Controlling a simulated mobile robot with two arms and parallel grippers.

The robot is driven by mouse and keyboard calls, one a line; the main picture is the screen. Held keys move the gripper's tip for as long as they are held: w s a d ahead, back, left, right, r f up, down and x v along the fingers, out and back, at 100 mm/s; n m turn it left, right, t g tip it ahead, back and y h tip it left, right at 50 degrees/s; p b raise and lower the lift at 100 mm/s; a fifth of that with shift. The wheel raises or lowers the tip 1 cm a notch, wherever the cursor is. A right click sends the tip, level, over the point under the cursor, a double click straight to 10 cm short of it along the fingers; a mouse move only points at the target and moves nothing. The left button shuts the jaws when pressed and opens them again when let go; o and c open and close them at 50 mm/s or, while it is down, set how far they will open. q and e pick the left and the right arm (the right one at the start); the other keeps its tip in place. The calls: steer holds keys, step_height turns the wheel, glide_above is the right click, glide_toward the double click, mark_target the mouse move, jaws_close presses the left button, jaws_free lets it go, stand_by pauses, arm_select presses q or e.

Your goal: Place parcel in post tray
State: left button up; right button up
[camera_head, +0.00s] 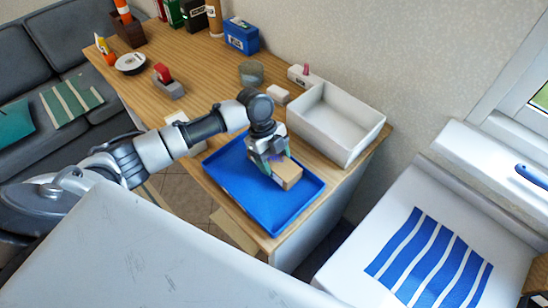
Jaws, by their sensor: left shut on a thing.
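The parcel (289,175) is a small tan box. My left gripper (275,157) is shut on it, coming down from above. The parcel is over the right half of a shallow blue tray (230,180) on the wooden table; I cannot tell whether it touches the tray floor. The tray looks otherwise empty. The gripper hides part of the parcel's far side. My right gripper is not in view.
A white open bin (335,122) stands right behind the tray, near the table's right end. A red stapler-like item (163,75), a glass bowl (251,72) and a blue box (241,36) are farther back on the wooden table (205,88).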

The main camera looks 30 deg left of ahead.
arm_select(q)
steer(key=o, duration=0.7)
steer(key=shift+r, duration=0.15)
steer(key=shift+a+r, duration=0.2)
steer(key=shift+r, duration=0.15)
steer(key=b+v, duration=0.1)
steer(key=v, duration=0.8)
steer(key=shift+w+a+r, duration=0.1)
steer(key=shift+r, duration=0.2)
steer(key=shift+w+a+r, duration=0.1)
steer(key=shift+a+r, duration=0.2)
steer(key=shift+r, duration=0.4)
